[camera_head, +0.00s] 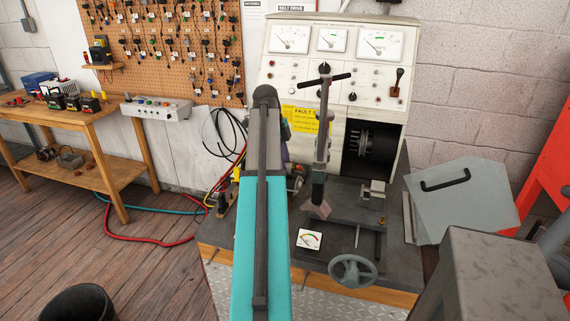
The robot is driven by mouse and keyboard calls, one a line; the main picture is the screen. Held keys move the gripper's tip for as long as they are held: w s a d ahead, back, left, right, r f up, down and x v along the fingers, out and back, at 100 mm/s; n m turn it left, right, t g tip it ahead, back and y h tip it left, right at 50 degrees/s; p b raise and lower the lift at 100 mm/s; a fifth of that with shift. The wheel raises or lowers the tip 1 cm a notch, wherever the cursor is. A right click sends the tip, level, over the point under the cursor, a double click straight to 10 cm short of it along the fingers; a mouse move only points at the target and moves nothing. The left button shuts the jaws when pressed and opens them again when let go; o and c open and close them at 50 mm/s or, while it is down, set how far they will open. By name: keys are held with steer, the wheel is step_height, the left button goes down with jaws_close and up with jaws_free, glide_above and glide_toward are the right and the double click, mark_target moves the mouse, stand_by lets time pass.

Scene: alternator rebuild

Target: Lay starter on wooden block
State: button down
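My teal and dark grey arm reaches over the left part of the test bench (225,233). My gripper does not show; it is hidden behind the arm or out of sight. A small metal, motor-like part (298,178) sits on the bench just right of my arm, partly hidden by it. I cannot tell whether it is the starter. A brownish block-like piece (316,210) lies below the upright T-handled clamp (323,110). I cannot tell whether it is wood. No wooden block can be made out for certain, and my arm covers part of the bench top.
The gauge panel (330,75) rises behind the bench. A handwheel (352,271) and a small meter (309,239) are at the front. A wooden workbench (110,125) is left, with red and blue hoses on the floor.

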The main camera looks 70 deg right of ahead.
steer(key=c, duration=1.3)
jaws_free()
steer(key=shift+o, duration=0.2)
steer(key=shift+f, duration=0.2)
steer(key=v, duration=1.4)
steer(key=shift+s+b, duration=0.15)
steer(key=shift+b, duration=0.3)
steer(key=shift+r, duration=0.15)
